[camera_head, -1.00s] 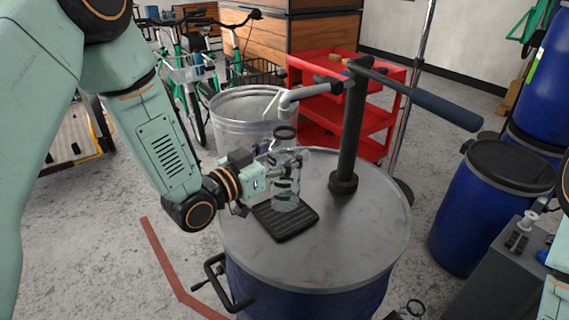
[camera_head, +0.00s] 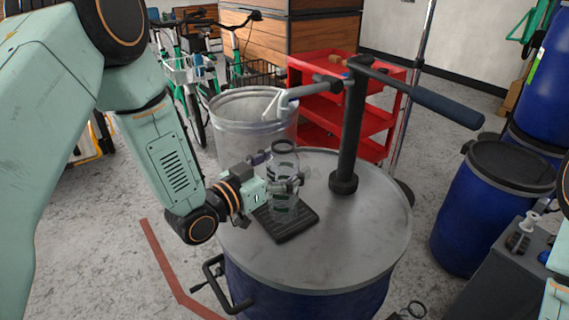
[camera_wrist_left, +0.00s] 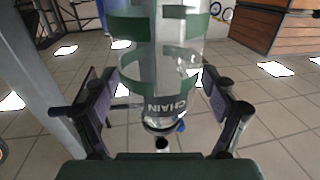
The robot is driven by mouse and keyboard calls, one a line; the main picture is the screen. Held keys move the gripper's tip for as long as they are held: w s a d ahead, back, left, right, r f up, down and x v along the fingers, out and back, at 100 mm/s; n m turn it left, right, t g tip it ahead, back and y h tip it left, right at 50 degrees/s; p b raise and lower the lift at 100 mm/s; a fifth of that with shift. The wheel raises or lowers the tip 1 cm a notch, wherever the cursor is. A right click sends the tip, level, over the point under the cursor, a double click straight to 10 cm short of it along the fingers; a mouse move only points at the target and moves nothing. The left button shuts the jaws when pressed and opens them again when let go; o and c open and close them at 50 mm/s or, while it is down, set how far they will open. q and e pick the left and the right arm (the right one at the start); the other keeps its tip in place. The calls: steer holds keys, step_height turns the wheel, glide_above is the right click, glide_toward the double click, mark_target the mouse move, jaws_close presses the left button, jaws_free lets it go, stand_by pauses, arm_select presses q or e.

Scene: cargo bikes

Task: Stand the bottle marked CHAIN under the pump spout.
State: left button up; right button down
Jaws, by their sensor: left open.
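The clear bottle with green bands (camera_head: 284,162) stands upright on the black ribbed mat (camera_head: 287,234) on the drum top. Its mouth is below the bent grey pump spout (camera_head: 287,102). In the left wrist view the bottle (camera_wrist_left: 160,85) appears upside down, with CHAIN readable near its neck. My left gripper (camera_head: 275,172) is open, its fingers on either side of the bottle; it also shows in the left wrist view (camera_wrist_left: 162,112). Gaps show between the fingers and the bottle there. My right gripper is out of view.
The dark pump column (camera_head: 349,140) rises from the drum lid (camera_head: 360,225), with a long handle (camera_head: 447,107) to the right. A metal bin (camera_head: 245,125) and red cart (camera_head: 380,125) stand behind. The right side of the lid is clear.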

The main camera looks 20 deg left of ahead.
mark_target(270, 169)
arm_select(q)
steer(key=shift+s+a+r, duration=0.1)
steer(key=shift+s+r, duration=0.1)
steer(key=shift+r, duration=0.1)
steer(key=shift+s+a, duration=0.15)
steer(key=p+v, duration=0.1)
steer(key=v, duration=0.5)
steer(key=shift+s+a, duration=0.15)
steer(key=shift+s, duration=0.05)
steer(key=shift+p+v, duration=0.5)
steer(key=shift+v, duration=0.6)
steer(key=shift+p+v, duration=0.5)
steer(key=shift+v, duration=0.85)
steer(key=shift+s+f, duration=0.1)
